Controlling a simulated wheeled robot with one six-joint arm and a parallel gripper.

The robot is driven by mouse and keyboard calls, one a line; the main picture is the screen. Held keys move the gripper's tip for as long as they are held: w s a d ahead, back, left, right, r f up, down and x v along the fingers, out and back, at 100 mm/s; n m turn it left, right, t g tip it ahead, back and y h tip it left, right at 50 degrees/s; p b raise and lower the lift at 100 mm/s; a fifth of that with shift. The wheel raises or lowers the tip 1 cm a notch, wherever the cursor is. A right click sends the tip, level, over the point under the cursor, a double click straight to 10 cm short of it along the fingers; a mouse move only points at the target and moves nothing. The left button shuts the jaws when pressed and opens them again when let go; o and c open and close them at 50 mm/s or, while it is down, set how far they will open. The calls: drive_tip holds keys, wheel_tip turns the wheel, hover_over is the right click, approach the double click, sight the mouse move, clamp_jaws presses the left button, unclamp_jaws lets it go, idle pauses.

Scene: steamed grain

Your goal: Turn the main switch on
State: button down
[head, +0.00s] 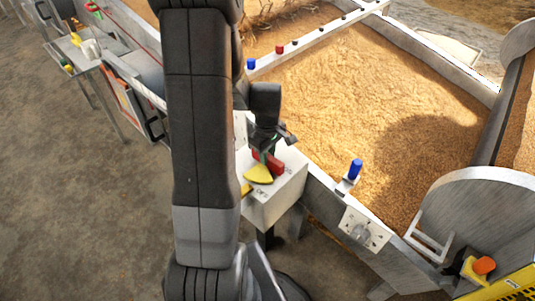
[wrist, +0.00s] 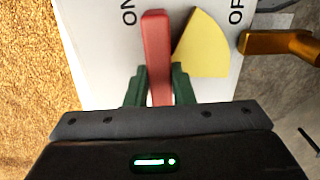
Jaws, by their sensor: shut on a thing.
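The main switch is a red lever (wrist: 156,45) on a white panel (wrist: 100,50). In the wrist view the panel carries "ON" at the left and a partly cut-off "OF…" at the right. The lever points up the picture, just right of the "ON" print, with a yellow sector (wrist: 207,45) on its right. My gripper (wrist: 160,82) has its green fingers on both sides of the lever, shut on it. In the head view my gripper (head: 265,150) is at the red lever (head: 274,163), above the yellow sector (head: 258,175) on the white box (head: 280,205).
An orange-brown handle (wrist: 280,43) sticks out right of the panel in the wrist view. A large grain bed (head: 370,90) lies behind the box, with a blue knob (head: 355,169) on its near rim. Bare floor (head: 90,200) is open at the left.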

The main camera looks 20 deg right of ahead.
drive_tip(key=c, duration=1.2)
unclamp_jaws()
drive_tip(key=shift+c, duration=0.2)
drive_tip(key=shift+r, duration=0.15)
wheel_tip(320, 180, up, 14)
drive_tip(key=p, duration=0.2)
drive_tip(key=shift+f, duration=0.2)
drive_tip(key=shift+f, duration=0.1)
wheel_tip(320, 180, down, 14)
drive_tip(key=shift+r+b, duration=0.1)
drive_tip(key=shift+b, duration=0.9)
drive_tip(key=shift+r, duration=0.1)
